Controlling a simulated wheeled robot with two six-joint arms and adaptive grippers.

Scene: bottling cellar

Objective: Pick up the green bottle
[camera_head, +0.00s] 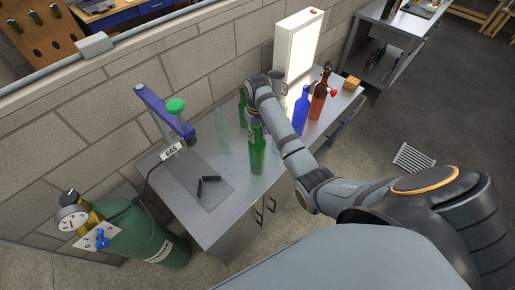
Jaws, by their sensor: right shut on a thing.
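A green bottle (257,152) is upright at the metal bench, directly below my right gripper (254,128). The right gripper reaches down from above and is shut on the bottle's upper part. The fingertips are small and partly hidden here. I cannot tell whether the bottle's base touches the bench. Another green bottle (242,108) stands just behind, partly covered by my wrist. My left gripper is not in view.
A pale clear bottle (222,130) stands to the left. A blue bottle (301,110) and a brown bottle (318,98) stand right of my forearm. A blue-armed bench device (165,112), a lit panel (298,45) and a green gas cylinder (150,232) are nearby.

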